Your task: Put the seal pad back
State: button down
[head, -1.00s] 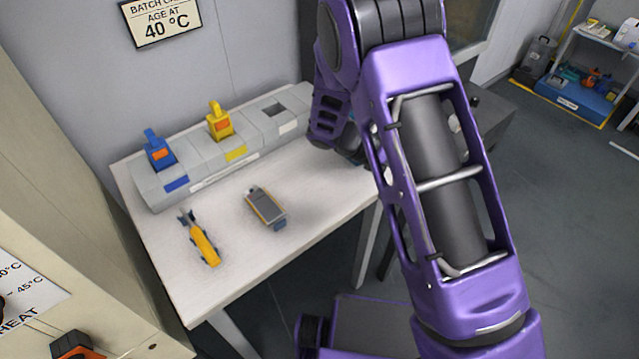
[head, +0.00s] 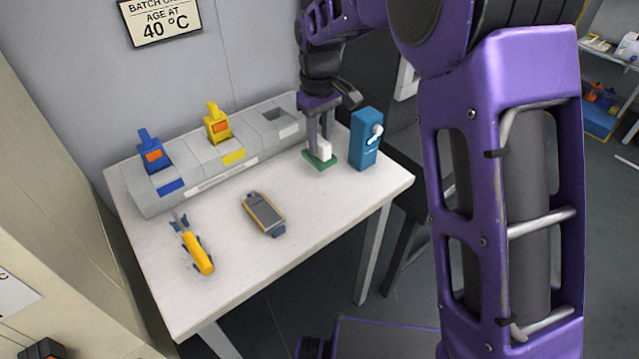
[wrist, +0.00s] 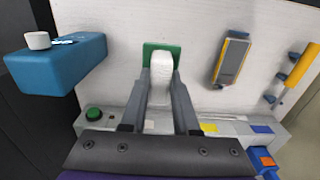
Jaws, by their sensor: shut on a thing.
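The seal pad appears to be the white block on a flat green base (head: 323,163); it also shows in the wrist view (wrist: 161,68). My gripper (head: 319,143) points down with its two fingers shut on the white block. The pad is at the right part of the table, and I cannot tell whether its base touches the tabletop. The grey rack (head: 205,173) stands along the wall, holding a blue-handled tool (head: 152,152) and a yellow-handled tool (head: 217,124). A rack bay with a dark opening (head: 273,114) and a white label is empty.
A blue dispenser-like box (head: 364,140) stands close right of the pad. A grey and yellow handheld device (head: 264,212) and a yellow tool (head: 196,251) lie on the white table (head: 300,228).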

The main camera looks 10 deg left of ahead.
notch_tip(320, 180, down, 9)
jog(key=shift+f+b, duration=0.1)
jog(key=shift+b, duration=0.55)
jog(key=c, duration=0.7)
grip_release()
jog(key=shift+f, duration=0.1)
jog(key=shift+o, duration=0.2)
notch_tip(320, 180, up, 12)
jog(key=shift+r+p, duration=0.1)
jog(key=shift+p, duration=0.85)
